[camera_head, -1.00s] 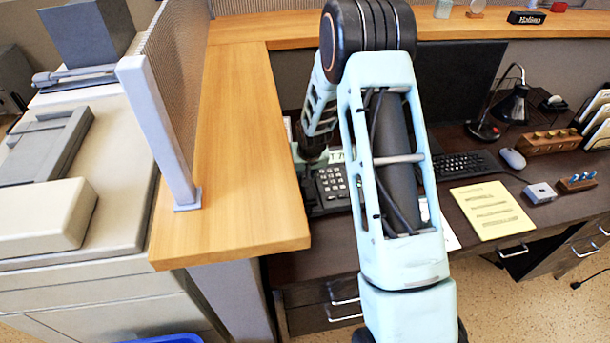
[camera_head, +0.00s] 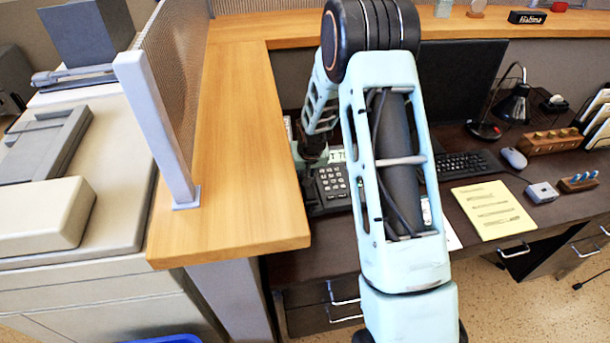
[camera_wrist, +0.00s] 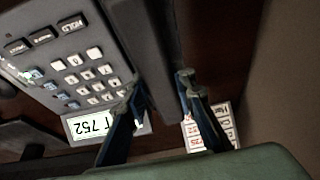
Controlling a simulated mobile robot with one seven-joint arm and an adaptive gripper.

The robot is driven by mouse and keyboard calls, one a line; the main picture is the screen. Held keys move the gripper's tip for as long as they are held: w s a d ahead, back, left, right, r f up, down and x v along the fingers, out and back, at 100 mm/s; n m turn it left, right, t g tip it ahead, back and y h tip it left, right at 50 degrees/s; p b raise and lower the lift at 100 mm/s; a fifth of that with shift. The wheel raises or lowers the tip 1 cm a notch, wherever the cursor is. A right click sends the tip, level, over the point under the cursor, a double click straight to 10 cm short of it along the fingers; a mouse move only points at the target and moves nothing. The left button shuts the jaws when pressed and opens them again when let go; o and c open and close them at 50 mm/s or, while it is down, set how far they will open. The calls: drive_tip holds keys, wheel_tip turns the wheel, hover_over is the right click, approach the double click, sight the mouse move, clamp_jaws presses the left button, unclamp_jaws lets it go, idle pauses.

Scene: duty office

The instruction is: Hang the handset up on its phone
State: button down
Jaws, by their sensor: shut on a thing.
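The grey desk phone (camera_head: 330,186) with its keypad is on the dark desk beside the wooden counter, partly hidden by my arm. In the wrist view the phone (camera_wrist: 80,68) fills the upper left, its number keys facing me. The handset (camera_wrist: 153,45), a long dark bar, runs between the fingers of my gripper (camera_wrist: 157,97), alongside the keypad. My gripper is shut on it. The handset's far end is out of frame, and I cannot tell whether it touches the cradle. In the head view the gripper and handset are hidden behind my wrist and the counter.
A wooden counter (camera_head: 230,180) stands close on the left, higher than the desk. A dark monitor (camera_head: 462,95), a keyboard (camera_head: 462,165) and a yellow notepad (camera_head: 492,210) are to the right. A white label with red print (camera_wrist: 210,127) lies beyond the fingers.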

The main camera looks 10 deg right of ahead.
drive_tip(key=shift+f+b, duration=0.35)
drive_tip(key=shift+b, duration=0.15)
idle(0.5)
idle(0.3)
drive_tip(key=c, duration=1.5)
unclamp_jaws()
drive_tip(key=shift+r, duration=0.1)
drive_tip(key=shift+r+p, duration=2.1)
drive_tip(key=shift+r, duration=1.8)
